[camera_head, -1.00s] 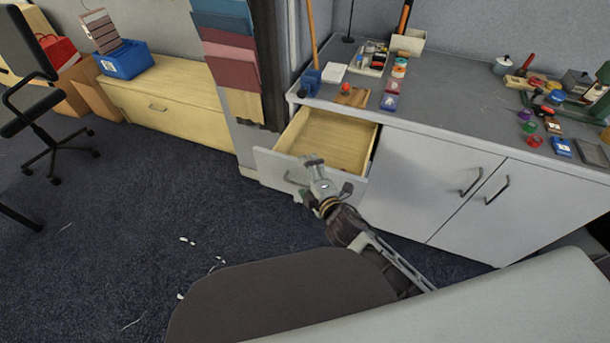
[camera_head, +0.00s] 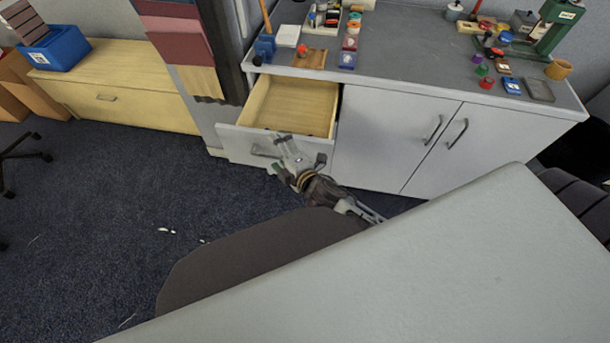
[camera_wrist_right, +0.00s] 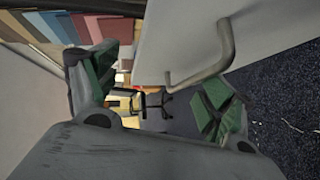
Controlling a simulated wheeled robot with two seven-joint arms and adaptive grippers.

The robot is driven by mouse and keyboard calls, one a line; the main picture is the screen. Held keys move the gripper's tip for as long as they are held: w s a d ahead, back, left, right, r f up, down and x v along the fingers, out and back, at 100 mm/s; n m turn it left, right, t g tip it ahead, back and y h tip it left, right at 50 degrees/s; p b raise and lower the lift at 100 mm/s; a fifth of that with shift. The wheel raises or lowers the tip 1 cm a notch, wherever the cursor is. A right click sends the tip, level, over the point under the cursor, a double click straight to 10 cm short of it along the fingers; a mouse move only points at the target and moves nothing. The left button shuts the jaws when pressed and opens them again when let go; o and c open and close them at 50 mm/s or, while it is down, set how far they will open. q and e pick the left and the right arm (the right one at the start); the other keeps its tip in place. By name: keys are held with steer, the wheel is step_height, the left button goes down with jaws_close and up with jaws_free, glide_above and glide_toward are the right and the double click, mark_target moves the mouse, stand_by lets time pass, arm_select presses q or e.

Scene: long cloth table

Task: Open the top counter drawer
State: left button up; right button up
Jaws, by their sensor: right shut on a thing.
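The top counter drawer (camera_head: 290,103) stands pulled out at the left end of the grey counter, its wooden inside bare and empty. Its pale front (camera_head: 235,135) faces me. My right gripper (camera_head: 285,149) is at this front, shut on the drawer handle (camera_head: 262,151). In the right wrist view the bar handle (camera_wrist_right: 228,45) runs between the green-padded fingers (camera_wrist_right: 160,90), beside the drawer front (camera_wrist_right: 190,30). The exact contact is hard to see. My left gripper is not in view.
The counter top (camera_head: 400,45) holds tools, spools and small boxes. Closed cupboard doors (camera_head: 385,130) are right of the drawer. A low wooden cabinet (camera_head: 115,85) stands at left. A large pale surface (camera_head: 400,270) fills the near right. Dark carpet (camera_head: 90,200) is open at left.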

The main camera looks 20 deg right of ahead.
steer(key=shift+s+d+r+t, duration=0.2)
steer(key=shift+s+r, duration=0.2)
steer(key=shift+r, duration=0.2)
steer(key=shift+s+d+r+t, duration=0.1)
steer(key=shift+s+d+r, duration=0.1)
steer(key=shift+s+r, duration=0.45)
steer(key=shift+c, duration=0.6)
steer(key=shift+s+d+r, duration=0.1)
steer(key=shift+s+d, duration=0.05)
steer(key=shift+s, duration=0.25)
steer(key=c, duration=0.6)
steer(key=shift+s, duration=0.3)
steer(key=shift+f+b+v, duration=0.2)
steer(key=shift+b+v, duration=0.05)
steer(key=shift+v, duration=1.4)
steer(key=shift+f+b+v, duration=0.2)
steer(key=shift+f+v, duration=0.05)
steer(key=shift+v, duration=1.35)
steer(key=shift+f+b+v, duration=0.2)
steer(key=shift+b+v, duration=0.05)
steer(key=shift+v, duration=1.4)
steer(key=shift+s, duration=0.15)
